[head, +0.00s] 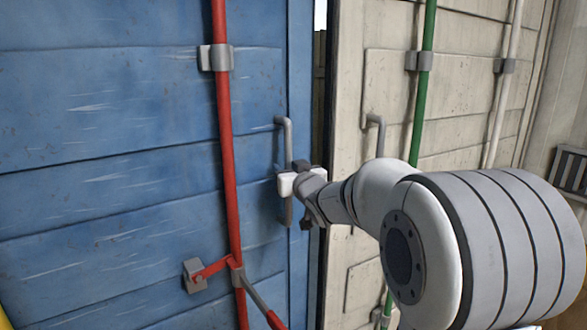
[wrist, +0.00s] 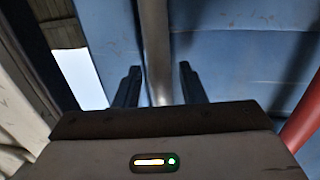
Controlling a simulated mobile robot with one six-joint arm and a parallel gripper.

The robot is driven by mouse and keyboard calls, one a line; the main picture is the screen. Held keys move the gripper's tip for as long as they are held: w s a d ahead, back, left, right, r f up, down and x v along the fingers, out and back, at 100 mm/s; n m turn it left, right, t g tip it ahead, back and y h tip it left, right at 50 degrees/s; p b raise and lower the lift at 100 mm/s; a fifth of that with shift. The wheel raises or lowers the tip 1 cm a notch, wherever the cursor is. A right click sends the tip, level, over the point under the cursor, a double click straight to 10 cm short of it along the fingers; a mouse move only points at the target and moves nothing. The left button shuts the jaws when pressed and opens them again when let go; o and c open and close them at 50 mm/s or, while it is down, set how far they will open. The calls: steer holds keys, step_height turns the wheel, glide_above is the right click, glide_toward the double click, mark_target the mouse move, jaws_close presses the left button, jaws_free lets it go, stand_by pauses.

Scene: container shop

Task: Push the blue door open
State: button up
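The blue door (head: 130,130) fills the left half of the head view and the upper right of the wrist view (wrist: 240,65). A narrow gap shows between its right edge and the cream door. A grey vertical handle (head: 287,140) is fixed near that edge. My gripper (head: 290,184) is at the lower half of the handle. In the wrist view the two dark fingers (wrist: 160,86) stand on either side of the handle bar (wrist: 156,40), with small gaps visible beside it. The fingers look open around the bar; contact cannot be made out.
A red locking rod (head: 228,140) runs down the blue door, with a red lever (head: 212,269) low on it. The cream door (head: 345,200) to the right carries its own handle (head: 376,125), a green rod (head: 422,95) and a white rod (head: 505,80). Brightness shows through the gap.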

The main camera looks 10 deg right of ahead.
steer(key=shift+c, duration=0.5)
jaws_close()
